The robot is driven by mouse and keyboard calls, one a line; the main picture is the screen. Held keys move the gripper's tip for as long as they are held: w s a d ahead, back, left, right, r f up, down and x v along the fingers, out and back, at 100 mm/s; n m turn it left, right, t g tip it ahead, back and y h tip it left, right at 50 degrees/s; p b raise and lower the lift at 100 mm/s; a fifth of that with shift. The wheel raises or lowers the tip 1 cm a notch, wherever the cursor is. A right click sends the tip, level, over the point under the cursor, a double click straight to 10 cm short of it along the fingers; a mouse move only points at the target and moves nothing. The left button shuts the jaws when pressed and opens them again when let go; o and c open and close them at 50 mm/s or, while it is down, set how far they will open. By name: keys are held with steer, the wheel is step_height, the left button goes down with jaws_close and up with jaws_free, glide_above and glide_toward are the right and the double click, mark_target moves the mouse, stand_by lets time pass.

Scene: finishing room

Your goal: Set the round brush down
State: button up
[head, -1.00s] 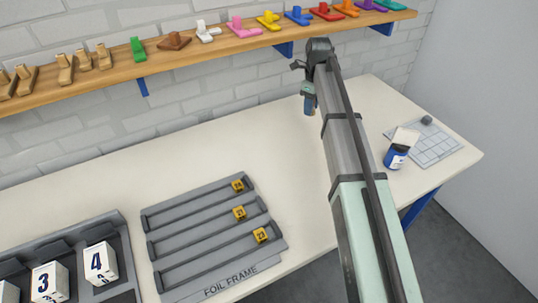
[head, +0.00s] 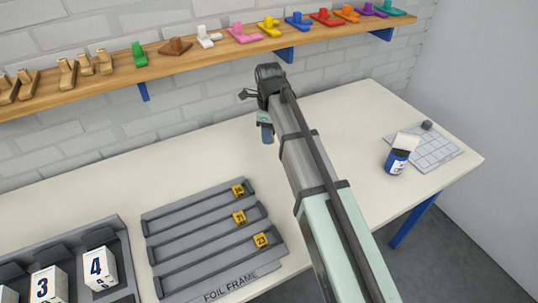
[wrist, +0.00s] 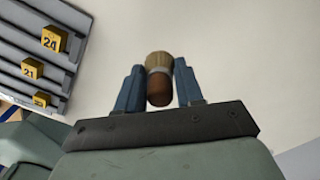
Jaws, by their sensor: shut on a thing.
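The round brush (wrist: 159,88) shows in the wrist view, with a rounded brown handle end and a tan upper part. My gripper (wrist: 159,70) is shut on it, with one blue finger on either side. In the head view my gripper (head: 266,131) is over the pale workbench, right of the foil frame. The brush cannot be made out there. I cannot tell how high it is above the bench.
The grey foil frame (head: 215,283) with numbered yellow tags lies to the left, beside a tray of number blocks (head: 100,268). A blue-and-white tin (head: 396,162) and a gridded mat (head: 436,151) are at the right. A shelf (head: 222,53) runs behind. Bare bench surrounds my gripper.

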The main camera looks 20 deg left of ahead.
mark_target(269, 159)
steer(key=shift+f, duration=4.35)
steer(key=shift+f, duration=0.1)
steer(key=o, duration=1)
step_height(269, 159, up, 12)
steer(key=shift+r, duration=0.15)
